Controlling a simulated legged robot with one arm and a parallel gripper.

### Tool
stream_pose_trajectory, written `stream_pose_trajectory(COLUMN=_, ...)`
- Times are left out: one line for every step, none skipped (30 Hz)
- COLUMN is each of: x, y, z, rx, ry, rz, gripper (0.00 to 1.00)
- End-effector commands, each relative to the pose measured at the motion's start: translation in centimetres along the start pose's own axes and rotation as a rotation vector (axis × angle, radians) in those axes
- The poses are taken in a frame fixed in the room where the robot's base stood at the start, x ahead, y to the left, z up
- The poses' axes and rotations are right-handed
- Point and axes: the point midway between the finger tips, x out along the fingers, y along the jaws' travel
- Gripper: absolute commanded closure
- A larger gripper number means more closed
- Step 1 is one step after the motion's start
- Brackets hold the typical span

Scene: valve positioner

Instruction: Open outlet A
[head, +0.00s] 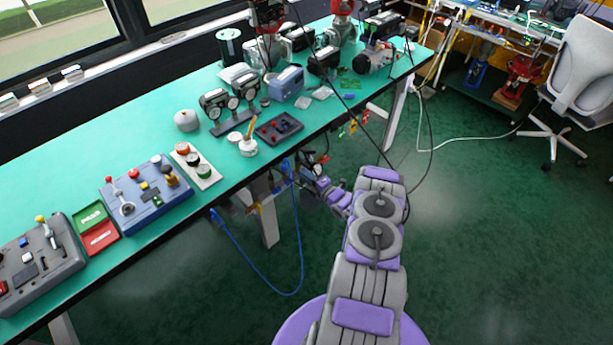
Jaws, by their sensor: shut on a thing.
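My arm reaches from the bottom of the head view toward the front edge of the green bench. My gripper (309,180) is at its far end, small and partly hidden among fittings below that edge. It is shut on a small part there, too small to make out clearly. A valve and pipe assembly (262,206) with brass-coloured pipe hangs under the bench edge, just left of my gripper. A blue hose (262,279) loops down from it toward the floor. I cannot read any outlet label or tell the valve position.
The green bench (130,150) carries control boxes, including a blue one (146,193), gauges (229,106) and instruments. Red, yellow and green tags (352,125) hang at its front edge. Bench legs stand near my arm. The floor at right is open, with an office chair (580,75) beyond.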

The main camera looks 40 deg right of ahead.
Motion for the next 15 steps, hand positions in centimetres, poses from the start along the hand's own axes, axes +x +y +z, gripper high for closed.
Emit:
stream_pose_trajectory(x=-0.04, y=-0.1, z=0.04, rx=0.001, ry=-0.001, rz=-0.001, gripper=1.0)
stream_pose_trajectory(x=-0.04, y=-0.12, z=0.06, rx=0.001, ry=-0.001, rz=-0.002, gripper=1.0)
stream_pose_trajectory(x=-0.05, y=-0.14, z=0.08, rx=0.002, ry=-0.001, rz=-0.002, gripper=1.0)
stream_pose_trajectory(x=-0.05, y=-0.16, z=0.11, rx=0.002, ry=-0.001, rz=-0.002, gripper=1.0)
stream_pose_trajectory(x=-0.06, y=-0.17, z=0.12, rx=0.002, ry=-0.001, rz=-0.002, gripper=1.0)
stream_pose_trajectory(x=-0.06, y=-0.2, z=0.14, rx=0.003, ry=-0.001, rz=-0.003, gripper=1.0)
stream_pose_trajectory(x=-0.06, y=-0.21, z=0.16, rx=0.003, ry=-0.002, rz=-0.003, gripper=1.0)
stream_pose_trajectory(x=-0.07, y=-0.23, z=0.17, rx=0.003, ry=-0.002, rz=-0.003, gripper=1.0)
stream_pose_trajectory(x=-0.07, y=-0.24, z=0.2, rx=0.004, ry=-0.002, rz=-0.003, gripper=1.0)
stream_pose_trajectory(x=-0.07, y=-0.25, z=0.21, rx=0.005, ry=-0.003, rz=-0.004, gripper=1.0)
stream_pose_trajectory(x=-0.08, y=-0.25, z=0.22, rx=0.008, ry=-0.003, rz=-0.004, gripper=1.0)
stream_pose_trajectory(x=-0.09, y=-0.26, z=0.23, rx=0.012, ry=-0.003, rz=-0.004, gripper=1.0)
stream_pose_trajectory(x=-0.09, y=-0.26, z=0.24, rx=0.017, ry=-0.004, rz=-0.004, gripper=1.0)
stream_pose_trajectory(x=-0.1, y=-0.26, z=0.24, rx=0.022, ry=-0.004, rz=-0.005, gripper=1.0)
stream_pose_trajectory(x=-0.1, y=-0.27, z=0.24, rx=0.032, ry=-0.005, rz=-0.006, gripper=1.0)
